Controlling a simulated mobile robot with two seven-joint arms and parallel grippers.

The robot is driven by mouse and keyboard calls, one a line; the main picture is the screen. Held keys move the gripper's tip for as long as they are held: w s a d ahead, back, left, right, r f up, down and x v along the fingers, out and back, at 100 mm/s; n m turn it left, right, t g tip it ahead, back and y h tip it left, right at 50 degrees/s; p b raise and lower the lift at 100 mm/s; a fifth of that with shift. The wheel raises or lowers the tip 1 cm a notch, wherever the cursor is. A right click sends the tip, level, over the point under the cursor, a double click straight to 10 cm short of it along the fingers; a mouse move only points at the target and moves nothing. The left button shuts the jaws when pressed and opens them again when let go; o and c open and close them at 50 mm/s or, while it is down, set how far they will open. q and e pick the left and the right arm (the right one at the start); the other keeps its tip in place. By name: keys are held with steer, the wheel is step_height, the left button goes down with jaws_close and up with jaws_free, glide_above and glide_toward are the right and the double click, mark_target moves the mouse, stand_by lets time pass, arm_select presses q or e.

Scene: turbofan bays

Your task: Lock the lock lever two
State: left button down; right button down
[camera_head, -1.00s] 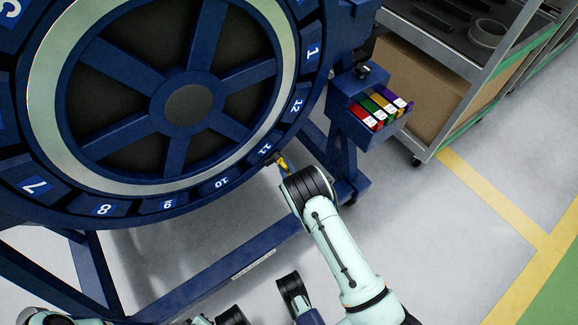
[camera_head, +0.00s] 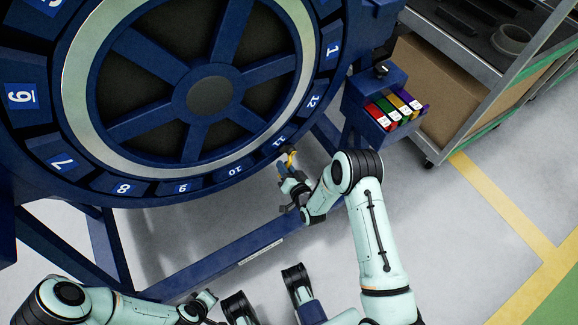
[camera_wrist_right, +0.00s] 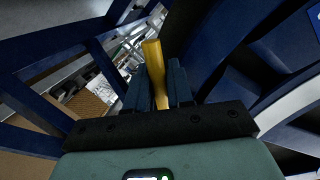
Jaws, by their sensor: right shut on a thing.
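The lever (camera_head: 291,157) is yellow and sits at the lower right rim of the big blue wheel, beside the tile marked 11. It also shows in the right wrist view (camera_wrist_right: 153,60), standing between the two dark fingers. My right gripper (camera_head: 286,169) is at the lever and shut on it; its fingers (camera_wrist_right: 160,88) hide part of the lever's lower end. Which number this lever bears cannot be read. My left arm (camera_head: 70,293) is low at the left, and its end (camera_head: 203,303) is too small and dark to tell its fingers.
The blue wheel (camera_head: 75,110) has numbered tiles around its rim and stands on a blue frame (camera_head: 215,262). A blue holder (camera_head: 362,92) with several coloured blocks is at the right. A grey shelf cart (camera_head: 470,80) stands behind it. The floor at lower right is clear.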

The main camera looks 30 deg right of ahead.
arm_select(q)
steer(key=shift+s, duration=0.15)
arm_select(e)
steer(key=shift+s+a+r+m+y, duration=0.1)
steer(key=shift+a+r+m+y, duration=0.1)
steer(key=shift+a+m, duration=0.25)
steer(key=shift+s+a+r+m+y, duration=0.1)
steer(key=shift+a+r+m+y, duration=0.1)
steer(key=shift+m, duration=0.45)
steer(key=shift+a, duration=0.1)
steer(key=c, duration=1.1)
jaws_free()
steer(key=shift+r, duration=0.1)
arm_select(q)
steer(key=shift+r, duration=0.1)
arm_select(e)
steer(key=shift+s+r, duration=0.15)
steer(key=shift+s, duration=0.15)
arm_select(q)
steer(key=shift+g+h, duration=0.3)
steer(key=shift+g, duration=0.5)
steer(key=s+r+p, duration=0.1)
steer(key=s+d+r+p, duration=0.2)
steer(key=s, duration=0.1)
steer(key=shift+s+d, duration=0.1)
steer(key=shift+d, duration=0.05)
arm_select(e)
steer(key=v, duration=1.2)
steer(key=shift+s, duration=0.3)
steer(key=shift+r, duration=0.1)
